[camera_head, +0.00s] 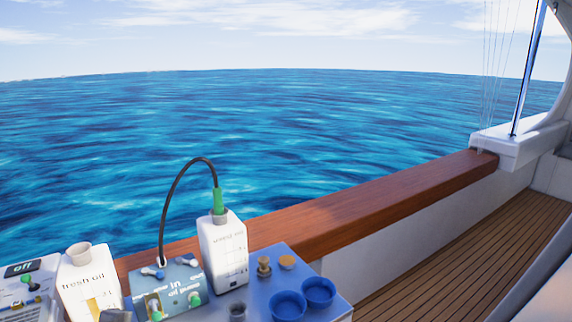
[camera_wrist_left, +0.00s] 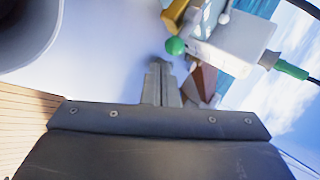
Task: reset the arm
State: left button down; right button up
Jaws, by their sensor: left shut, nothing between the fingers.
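My left gripper (camera_wrist_left: 160,68) is shut and empty in the left wrist view, its two fingers pressed together above a pale surface. A grey piece at the bottom left of the head view may be part of my left gripper; I cannot tell. My right gripper is in neither view.
A wooden rail (camera_head: 380,205) runs behind. The deck (camera_head: 440,265) is clear.

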pick_arm(q)
jog(key=s+d+f+n+g+y, duration=0.15)
jog(key=s+f+n, duration=0.3)
jog(key=s, duration=0.45)
jog(key=s+d+f+n+g+y, duration=0.1)
jog(key=s+d+f+n+g, duration=0.15)
jog(key=s+f+n, duration=0.4)
jog(key=s+r+n+g+y, duration=0.25)
jog(key=s+n, duration=0.65)
jog(key=s, duration=0.9)
notch_tip(320, 180, down, 23)
jog(key=a, duration=0.2)
jog(key=s+d+f+g, duration=0.1)
jog(key=s+f+g, duration=0.1)
jog(key=s+f, duration=1.3)
jog(key=shift+s+d+f+n+h, duration=0.15)
jog(key=shift+d+f+n+h, duration=0.2)
jog(key=shift+f, duration=0.55)
